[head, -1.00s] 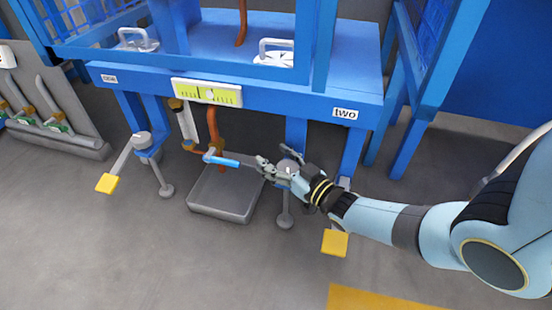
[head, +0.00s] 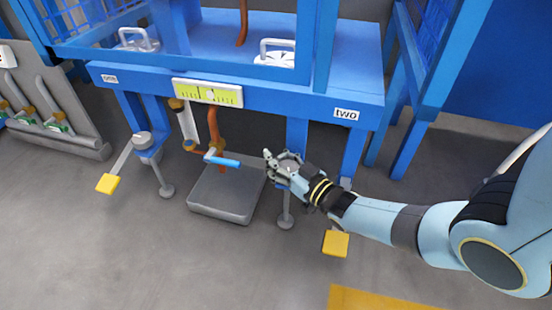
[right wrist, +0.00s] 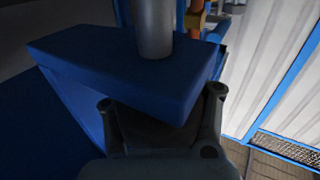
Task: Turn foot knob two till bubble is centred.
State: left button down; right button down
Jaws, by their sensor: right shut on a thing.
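The foot with the knob (head: 290,160) under the label "two" (head: 346,114) stands below the blue frame. My right gripper (head: 276,166) is at this knob, shut on it, and hides much of it. The right wrist view shows the gripper fingers (right wrist: 160,105) close below a blue bracket (right wrist: 120,75) with a grey post (right wrist: 153,28). The yellow-green level (head: 207,92) sits on the frame's front beam. Its pale bubble (head: 210,96) looks near the middle, but its exact offset is too small to tell. My left gripper is out of view.
A blue-handled valve lever (head: 222,161) projects just left of my right gripper, above a grey tray (head: 205,209) on the floor. A yellow pedal (head: 335,244) lies below my forearm. Foot one (head: 142,140) with another yellow pedal (head: 107,183) is at the left.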

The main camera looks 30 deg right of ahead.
aim_at(288, 161)
jog(key=shift+s+d+f+h, duration=0.1)
jog(key=shift+s+f+h, duration=0.05)
jog(key=shift+s+h, duration=0.2)
jog(key=m+h, duration=0.1)
jog(key=h, duration=0.1)
jog(key=m+h, duration=0.2)
jog(key=shift+d, duration=0.4)
jog(key=m+h, duration=0.2)
jog(key=h, duration=0.1)
jog(key=shift+s+d+h, duration=0.1)
jog(key=shift+d+h, duration=0.15)
jog(key=shift+d, duration=0.15)
jog(key=m+h, duration=0.1)
jog(key=m+g+h, duration=0.1)
jog(key=shift+s+d+g+h, duration=0.1)
jog(key=shift+d+g+h, duration=0.2)
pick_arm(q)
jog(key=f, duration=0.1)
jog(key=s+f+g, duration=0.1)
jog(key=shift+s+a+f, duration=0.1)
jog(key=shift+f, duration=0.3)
pick_arm(e)
jog(key=shift+s+d+m+h, duration=0.15)
jog(key=shift+m+h, duration=0.25)
jog(key=shift+h, duration=0.2)
jog(key=shift+g, duration=0.4)
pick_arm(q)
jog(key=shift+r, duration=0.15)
